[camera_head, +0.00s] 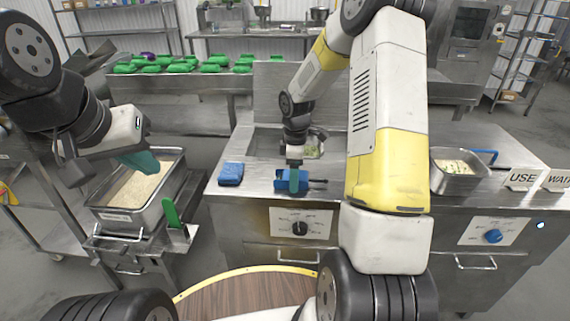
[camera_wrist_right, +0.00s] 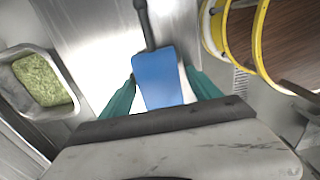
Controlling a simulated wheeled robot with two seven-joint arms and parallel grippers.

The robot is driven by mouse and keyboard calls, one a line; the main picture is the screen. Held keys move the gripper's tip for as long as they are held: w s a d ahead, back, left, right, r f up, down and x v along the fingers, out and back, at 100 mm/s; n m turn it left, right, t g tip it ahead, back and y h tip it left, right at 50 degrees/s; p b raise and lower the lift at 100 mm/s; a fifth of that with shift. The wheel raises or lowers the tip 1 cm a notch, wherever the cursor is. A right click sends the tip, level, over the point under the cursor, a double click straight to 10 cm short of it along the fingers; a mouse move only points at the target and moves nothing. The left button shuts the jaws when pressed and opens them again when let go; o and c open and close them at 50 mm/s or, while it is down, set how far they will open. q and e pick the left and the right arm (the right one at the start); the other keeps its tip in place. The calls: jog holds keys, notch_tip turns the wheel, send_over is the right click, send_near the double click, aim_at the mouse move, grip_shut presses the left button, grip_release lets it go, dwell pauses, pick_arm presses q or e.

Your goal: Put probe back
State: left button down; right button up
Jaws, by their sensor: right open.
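The probe, a blue flat body with a dark rod (camera_head: 293,184), lies on the steel counter near its front edge. In the right wrist view the blue body (camera_wrist_right: 158,78) sits between the teal fingers of my right gripper (camera_wrist_right: 160,92), with its dark rod pointing away. The fingers are apart, with a gap visible on each side. In the head view the right gripper (camera_head: 293,178) reaches down over the probe and hides part of it. My left gripper (camera_head: 140,161) is above the rice tray (camera_head: 113,214); its finger opening is not clear.
A pan of green food (camera_wrist_right: 42,80) stands close by, and another metal pan (camera_head: 438,184) is at the right. A green-handled tool (camera_head: 171,214) is by the rice tray. Green packs (camera_head: 180,65) fill the back table.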

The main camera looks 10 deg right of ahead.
jog(key=s+r+m+t, duration=0.1)
jog(key=s+r+m, duration=0.15)
jog(key=r, duration=0.75)
jog(key=s+r+m+t, duration=0.1)
jog(key=s+r, duration=0.2)
jog(key=r, duration=0.7)
jog(key=s+a+r+m+t+y, duration=0.1)
jog(key=s+r+m+t, duration=0.1)
jog(key=s+m, duration=0.3)
jog(key=s+a+r+m+t+y, duration=0.1)
jog(key=s+m, duration=0.4)
jog(key=s, duration=0.8)
notch_tip(320, 180, up, 3)
jog(key=shift+s+a+f+m+t, duration=0.1)
jog(key=shift+s+a+m+t, duration=0.2)
jog(key=shift+a+t, duration=0.3)
